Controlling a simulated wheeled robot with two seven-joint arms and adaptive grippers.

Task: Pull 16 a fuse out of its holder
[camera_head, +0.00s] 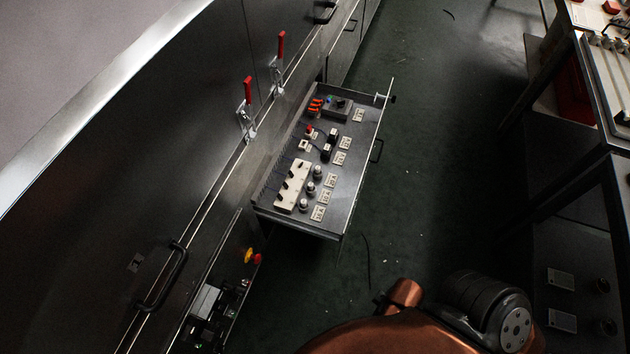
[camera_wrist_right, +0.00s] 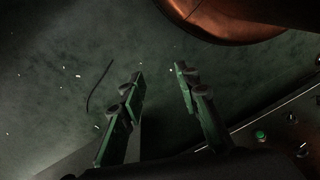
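An open drawer (camera_head: 342,218) in the head view holds a panel of electrical parts. Several grey, round-capped fuse holders, such as the middle one (camera_head: 311,187), stand in a row on it, beside small white labels (camera_head: 325,197). The label print is too small to read, so I cannot tell which holder is the 16 A one. My right gripper (camera_wrist_right: 158,82) is open and empty in the right wrist view, with its two fingers apart above the dark floor. It does not show in the head view, and my left gripper is in neither view.
A white block with black switches (camera_head: 292,186) lies left of the holders. Red-handled clamps (camera_head: 246,90) stand on the cabinet (camera_head: 150,170) at left. A workbench (camera_head: 600,110) stands at right.

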